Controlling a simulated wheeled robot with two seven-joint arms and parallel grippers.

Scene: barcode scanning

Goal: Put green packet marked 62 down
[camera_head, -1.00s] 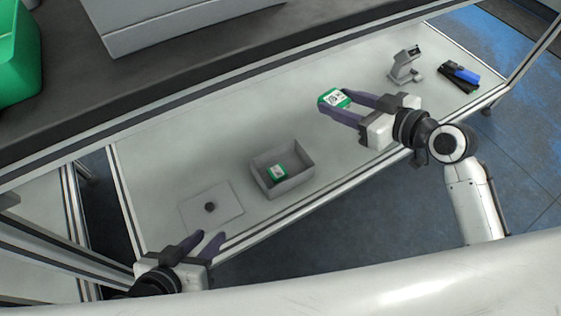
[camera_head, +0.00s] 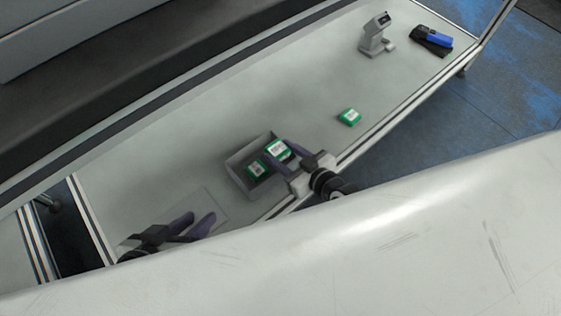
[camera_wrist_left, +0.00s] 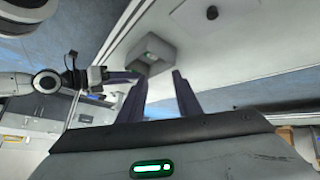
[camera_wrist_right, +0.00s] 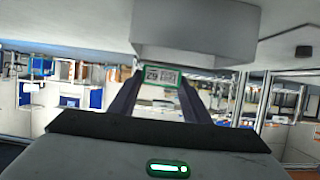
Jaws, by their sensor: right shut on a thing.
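My right gripper (camera_head: 282,152) is shut on a green packet (camera_head: 278,149) with a white label; its number is too small to read. It holds the packet at the right side of a grey open box (camera_head: 238,178), beside or just over its rim; I cannot tell the height. In the right wrist view the held packet (camera_wrist_right: 161,76) sits between the fingertips, with the box (camera_wrist_right: 195,35) beyond. Another green packet (camera_head: 256,168) lies inside the box. A third green packet (camera_head: 349,117) lies on the table. My left gripper (camera_head: 195,222) is open and empty near the table's front edge.
The pale table (camera_head: 240,100) is clear behind the box. A grey scanner on a stand (camera_head: 374,36) and a blue and black tool (camera_head: 432,40) stand at the far right. A thin pale plate (camera_head: 215,208) lies by my left gripper. A dark shelf edge (camera_head: 110,85) runs behind.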

